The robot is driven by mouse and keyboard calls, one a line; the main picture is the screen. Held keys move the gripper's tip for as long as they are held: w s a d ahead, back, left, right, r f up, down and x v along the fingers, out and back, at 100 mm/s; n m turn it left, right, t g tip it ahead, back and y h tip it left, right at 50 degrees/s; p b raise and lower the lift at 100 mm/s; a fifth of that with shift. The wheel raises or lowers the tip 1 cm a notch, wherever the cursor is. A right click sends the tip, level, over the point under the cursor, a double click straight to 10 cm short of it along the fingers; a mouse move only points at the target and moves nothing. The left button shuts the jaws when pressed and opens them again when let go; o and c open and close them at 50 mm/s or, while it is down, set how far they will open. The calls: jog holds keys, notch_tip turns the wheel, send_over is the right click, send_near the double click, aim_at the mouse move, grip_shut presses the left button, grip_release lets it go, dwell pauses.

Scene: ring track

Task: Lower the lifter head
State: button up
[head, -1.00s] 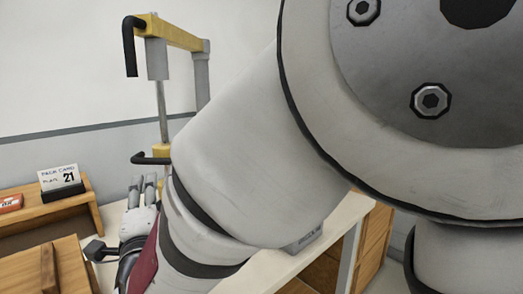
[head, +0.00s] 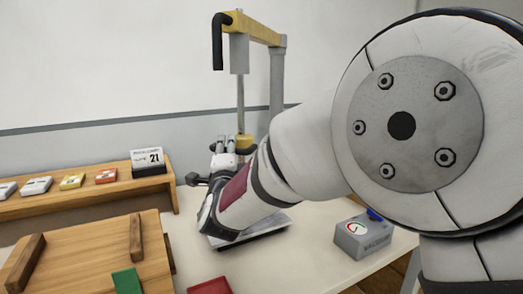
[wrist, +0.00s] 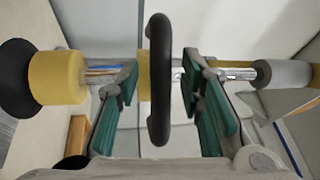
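The lifter stands at the back, with a yellow top beam (head: 250,27) and a thin metal rod (head: 240,92) hanging from it. The yellow lifter head (head: 244,141) is low on the rod, partly hidden by my arm. In the wrist view a black handle (wrist: 158,120) stands between my finger pads, with yellow behind it. A yellow cylinder (wrist: 58,78) with a black end (wrist: 15,78) lies at the left. My gripper (head: 224,147) is beside the lifter head. The wrist view shows its green-padded fingers (wrist: 158,76) open, with gaps to the handle on both sides.
A grey plate (head: 262,232) lies below my gripper. A grey gauge box (head: 362,236) stands at the right.

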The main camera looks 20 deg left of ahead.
grip_shut()
notch_tip(320, 180, down, 9)
jog(key=b, duration=0.8)
grip_release()
jog(key=shift+r, duration=0.1)
